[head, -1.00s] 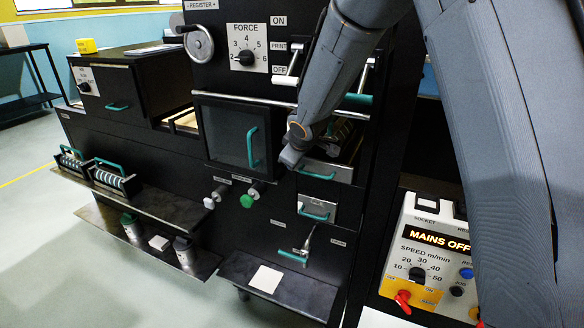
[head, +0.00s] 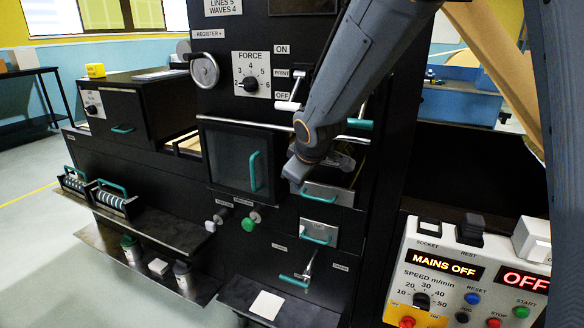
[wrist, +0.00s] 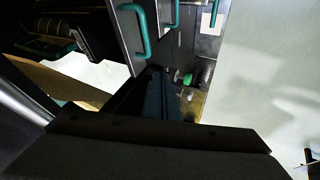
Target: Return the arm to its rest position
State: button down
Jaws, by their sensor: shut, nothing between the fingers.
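My grey arm (head: 355,85) comes down from the top right in the head view. Its lower end (head: 303,165) is in front of the black machine, beside the drawers with teal handles and right of the dark glass door (head: 228,158). In the wrist view, my gripper (wrist: 155,95) shows as a dark shape beyond the wide dark bar at the bottom. It is shut and empty. A drawer front with a teal handle (wrist: 146,35) is close to it at the top.
A control panel (head: 470,268) reading "MAINS OFF" stands at the lower right. A force dial (head: 249,84) and levers (head: 289,106) are near my arm. Shelves (head: 160,225) with rollers project at the left. Open floor (head: 35,260) lies at the far left.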

jog(key=s+d+f+m+g, duration=0.2)
jog(key=s+d, duration=0.3)
jog(key=s, duration=0.3)
jog(key=s+d+f+m+g+h, duration=0.1)
jog(key=s+d+f+m, duration=0.2)
jog(key=s+d+m, duration=0.2)
jog(key=s+d+f+m+g, duration=0.2)
jog(key=s+d, duration=0.5)
jog(key=s, duration=0.5)
jog(key=shift+d+f+m+g+h, duration=0.3)
jog(key=shift+f+m, duration=0.25)
jog(key=shift+m, duration=0.55)
